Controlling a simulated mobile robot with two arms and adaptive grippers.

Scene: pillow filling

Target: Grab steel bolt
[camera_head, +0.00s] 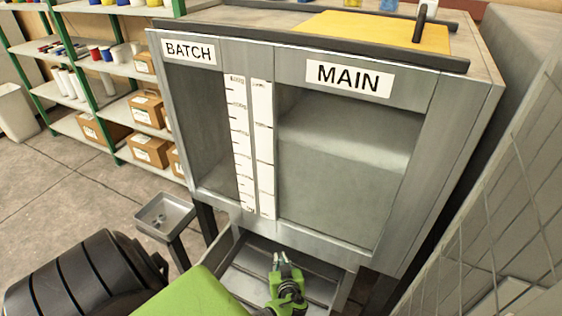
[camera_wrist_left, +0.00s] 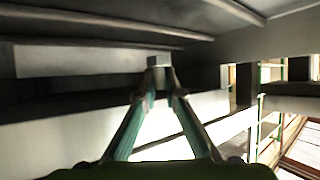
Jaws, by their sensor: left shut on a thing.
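My left gripper (camera_head: 281,260) is at the bottom middle of the head view, over the open metal drawer or trough below the cabinet. Its two fingers close on a small grey piece, which appears to be the steel bolt (camera_wrist_left: 159,71) between the fingertips in the left wrist view. Only its blocky end shows there, and the fingers (camera_wrist_left: 160,95) hide the rest. In the head view the piece is too small to make out clearly. My right gripper is not in view.
A metal cabinet (camera_head: 455,110) with BATCH and MAIN compartments stands ahead. A small metal tray (camera_head: 180,222) with small pieces inside stands to its left. Shelves with boxes (camera_head: 150,150) are behind at left. A mesh panel (camera_head: 500,215) bounds the right.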

